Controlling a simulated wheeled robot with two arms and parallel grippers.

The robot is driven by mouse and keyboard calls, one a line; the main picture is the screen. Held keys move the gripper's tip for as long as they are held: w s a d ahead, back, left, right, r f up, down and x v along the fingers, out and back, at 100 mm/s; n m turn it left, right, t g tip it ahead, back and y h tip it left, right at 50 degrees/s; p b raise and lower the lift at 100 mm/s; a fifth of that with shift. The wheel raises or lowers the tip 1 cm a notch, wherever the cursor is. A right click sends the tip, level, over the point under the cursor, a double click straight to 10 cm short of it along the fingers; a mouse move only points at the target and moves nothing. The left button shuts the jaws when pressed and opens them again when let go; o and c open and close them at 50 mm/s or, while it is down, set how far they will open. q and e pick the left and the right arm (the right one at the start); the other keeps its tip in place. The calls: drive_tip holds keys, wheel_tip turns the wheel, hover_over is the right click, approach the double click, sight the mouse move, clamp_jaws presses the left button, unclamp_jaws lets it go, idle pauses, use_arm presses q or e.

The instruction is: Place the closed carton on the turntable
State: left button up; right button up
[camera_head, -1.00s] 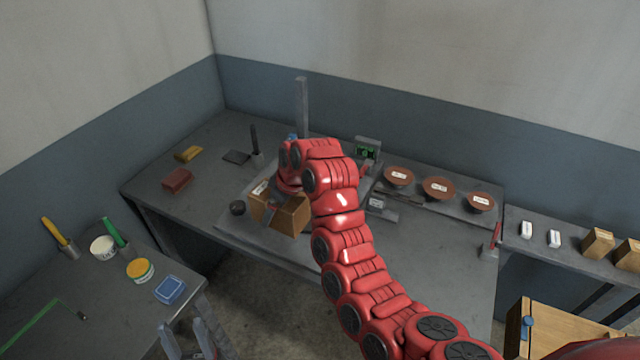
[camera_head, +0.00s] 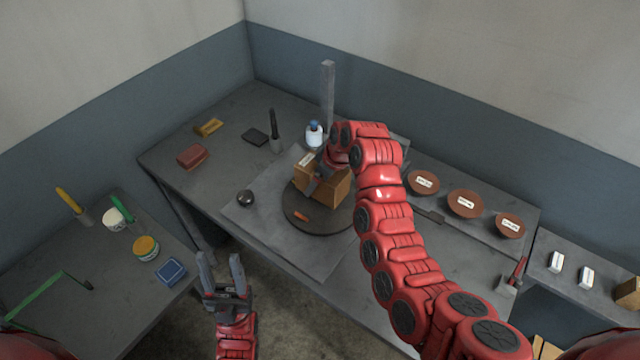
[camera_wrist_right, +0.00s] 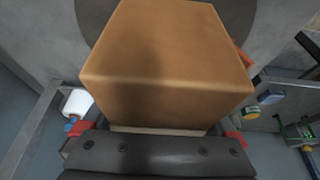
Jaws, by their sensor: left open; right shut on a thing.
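The closed carton (camera_head: 334,190) is a brown box with a white label on it. It is at the back part of the dark round turntable (camera_head: 298,219), on or just above it; I cannot tell whether it touches. My right gripper (camera_head: 318,180) is shut on the carton, and the red arm hides part of it. In the right wrist view the carton (camera_wrist_right: 165,60) fills the middle, close against the gripper, with the dark turntable (camera_wrist_right: 236,14) behind it. My left gripper (camera_head: 222,270) is open and empty, in front of the bench over the floor gap.
An orange-red piece (camera_head: 301,216) lies on the turntable's front. A dark knob (camera_head: 245,197) is left of it. A post (camera_head: 327,95) and a white bottle (camera_head: 314,134) stand behind. Brown discs (camera_head: 465,203) line the right. A side table (camera_head: 95,270) holds tubs and tools.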

wheel_tip(320, 180, down, 2)
drive_tip(key=shift+f+p, duration=0.25)
drive_tip(key=shift+p, duration=0.35)
drive_tip(key=shift+f, duration=0.4)
drive_tip(key=shift+f, duration=0.1)
drive_tip(key=o, duration=1.4)
drive_tip(key=shift+o, duration=0.2)
